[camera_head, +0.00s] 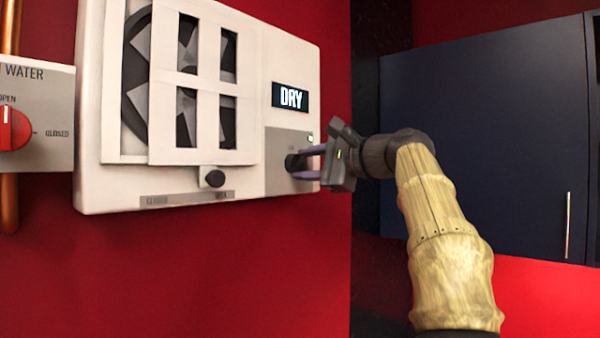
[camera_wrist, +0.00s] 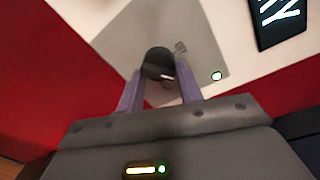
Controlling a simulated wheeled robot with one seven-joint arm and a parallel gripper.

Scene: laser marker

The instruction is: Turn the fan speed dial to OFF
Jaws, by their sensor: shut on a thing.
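The fan speed dial (camera_head: 294,162) is a small black knob on a grey panel (camera_head: 286,140) at the lower right of the white fan unit (camera_head: 240,185). My gripper (camera_head: 300,165) reaches it from the right, its purple fingers on either side of the knob and shut on it. In the wrist view the dial (camera_wrist: 157,64) sits between the two fingertips (camera_wrist: 158,75), with a pale mark on its lower edge. The lettering near the dial is too small to read, so its setting cannot be told. A small green light (camera_wrist: 216,76) glows beside it.
A display (camera_head: 290,97) above the dial reads DRY. A slider knob (camera_head: 215,178) sits below the fan's louvre (camera_head: 200,85). A red water valve (camera_head: 14,128) is at far left. A dark blue cabinet (camera_head: 490,130) stands behind my arm on the right.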

